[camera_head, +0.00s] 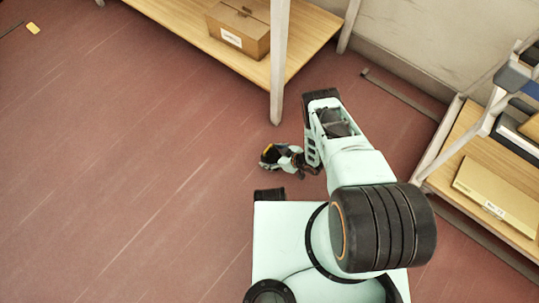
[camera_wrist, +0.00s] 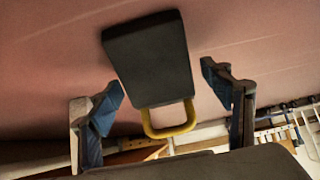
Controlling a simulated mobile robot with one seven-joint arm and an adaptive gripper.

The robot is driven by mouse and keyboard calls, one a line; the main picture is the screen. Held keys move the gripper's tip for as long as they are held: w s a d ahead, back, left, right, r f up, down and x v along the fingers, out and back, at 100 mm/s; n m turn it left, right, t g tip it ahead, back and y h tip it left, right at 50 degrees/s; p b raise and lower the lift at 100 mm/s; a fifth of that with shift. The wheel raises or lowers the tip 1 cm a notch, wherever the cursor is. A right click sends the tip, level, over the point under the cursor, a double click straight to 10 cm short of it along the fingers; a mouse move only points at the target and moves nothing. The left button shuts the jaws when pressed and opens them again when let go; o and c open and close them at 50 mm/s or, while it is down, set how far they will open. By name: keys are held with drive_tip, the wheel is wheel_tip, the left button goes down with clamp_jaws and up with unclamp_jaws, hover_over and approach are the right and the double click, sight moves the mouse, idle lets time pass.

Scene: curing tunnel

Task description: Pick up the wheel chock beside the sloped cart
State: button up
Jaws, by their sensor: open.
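The wheel chock is a dark grey block with a yellow loop handle. In the wrist view the chock (camera_wrist: 150,55) shows between and beyond the two fingers, with its handle towards the palm. My gripper (camera_wrist: 165,92) is open, with a finger apart on each side of the chock and neither visibly touching it. In the head view the chock (camera_head: 267,152) is a small dark and yellow shape on the floor, partly hidden by my gripper (camera_head: 287,161). A cart with tilted wooden shelves (camera_head: 465,145) stands at the right.
A wooden shelf unit (camera_head: 300,45) with a cardboard box (camera_head: 239,28) stands at the top, its grey leg close to my arm. A flat box (camera_head: 497,193) lies on the cart. The red floor is open at the left, with a small yellow piece (camera_head: 33,28) far off.

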drive_tip(key=c, duration=1.5)
drive_tip(key=shift+c, duration=0.3)
drive_tip(key=shift+r, duration=0.1)
